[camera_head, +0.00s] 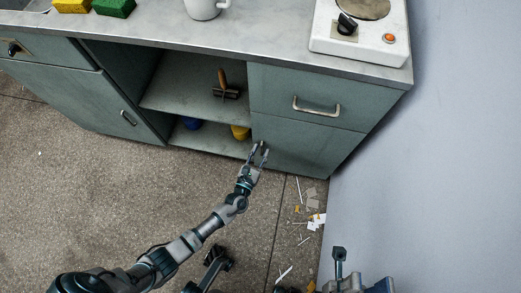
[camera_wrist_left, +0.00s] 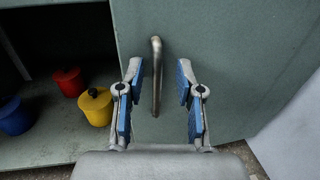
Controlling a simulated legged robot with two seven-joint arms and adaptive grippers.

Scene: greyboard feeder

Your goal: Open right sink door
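The right sink door (camera_head: 300,146) is a grey-green panel below a drawer at the cabinet's right end, and it looks shut. It also fills the middle of the left wrist view (camera_wrist_left: 245,60). Its upright metal handle (camera_wrist_left: 156,75) stands between the open fingers of my left gripper (camera_wrist_left: 158,95). I cannot tell whether the fingers touch it. In the head view my left gripper (camera_head: 259,155) is at the door's left edge and hides most of the handle. My right gripper (camera_head: 339,254) is low in the head view, away from the cabinet; its finger state is unclear.
Open shelves (camera_head: 190,85) left of the door hold a brush (camera_head: 226,88), a blue pot (camera_wrist_left: 14,117), a red pot (camera_wrist_left: 69,82) and a yellow pot (camera_wrist_left: 96,107). A wall (camera_head: 450,170) stands close on the right. Litter (camera_head: 316,221) lies on the floor before the door.

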